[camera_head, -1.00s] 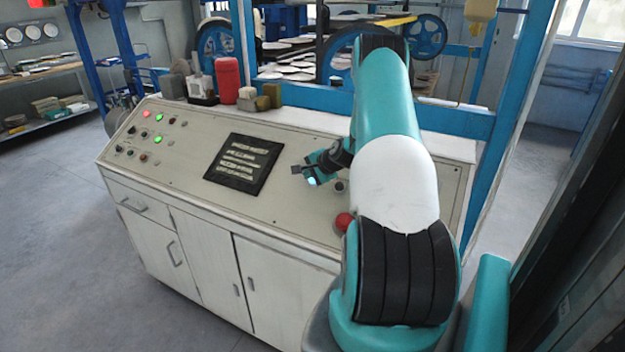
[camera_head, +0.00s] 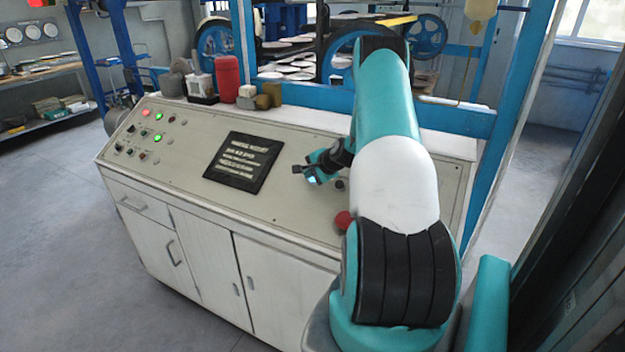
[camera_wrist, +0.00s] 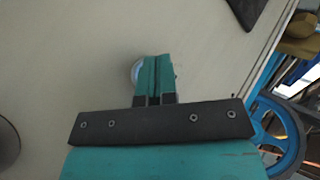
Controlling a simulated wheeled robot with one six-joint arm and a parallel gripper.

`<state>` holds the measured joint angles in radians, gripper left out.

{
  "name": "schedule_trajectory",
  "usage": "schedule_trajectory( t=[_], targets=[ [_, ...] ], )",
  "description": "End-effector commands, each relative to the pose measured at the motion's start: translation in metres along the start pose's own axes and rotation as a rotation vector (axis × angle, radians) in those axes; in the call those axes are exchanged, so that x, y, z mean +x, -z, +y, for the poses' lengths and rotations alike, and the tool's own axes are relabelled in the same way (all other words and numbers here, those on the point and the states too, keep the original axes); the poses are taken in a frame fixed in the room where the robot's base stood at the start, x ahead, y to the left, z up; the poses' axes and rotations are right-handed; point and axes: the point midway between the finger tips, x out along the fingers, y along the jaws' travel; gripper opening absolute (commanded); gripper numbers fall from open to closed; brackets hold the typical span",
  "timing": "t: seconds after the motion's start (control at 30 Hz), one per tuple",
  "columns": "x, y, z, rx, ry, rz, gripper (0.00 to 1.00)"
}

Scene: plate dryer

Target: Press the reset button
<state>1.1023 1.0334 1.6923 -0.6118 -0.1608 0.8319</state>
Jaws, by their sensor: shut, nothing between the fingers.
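A pale blue-lit round button (camera_head: 312,181) sits on the sloping control panel (camera_head: 286,211), right of the black display. My gripper (camera_head: 304,170) is at this button, with its fingers shut and nothing between them. In the wrist view, the shut teal fingertips (camera_wrist: 157,62) cover most of the button; only its pale left edge (camera_wrist: 135,70) shows. I cannot tell whether the fingertips touch it or whether it is pressed down. No label on it can be read.
A dark round knob (camera_head: 340,183) and a red button (camera_head: 343,220) lie right of my gripper. The black display (camera_head: 240,161) lies left. A red canister (camera_head: 228,79) and small blocks stand along the panel's back edge. Blue frame posts rise behind.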

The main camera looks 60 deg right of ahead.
Motion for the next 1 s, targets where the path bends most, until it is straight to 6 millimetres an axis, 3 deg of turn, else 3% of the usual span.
schedule_trajectory(
  t=[1.0],
  targets=[
    [0.0058, 0.0043, 0.0042, 0.0, 0.0, 0.0, 0.0]
  ],
)
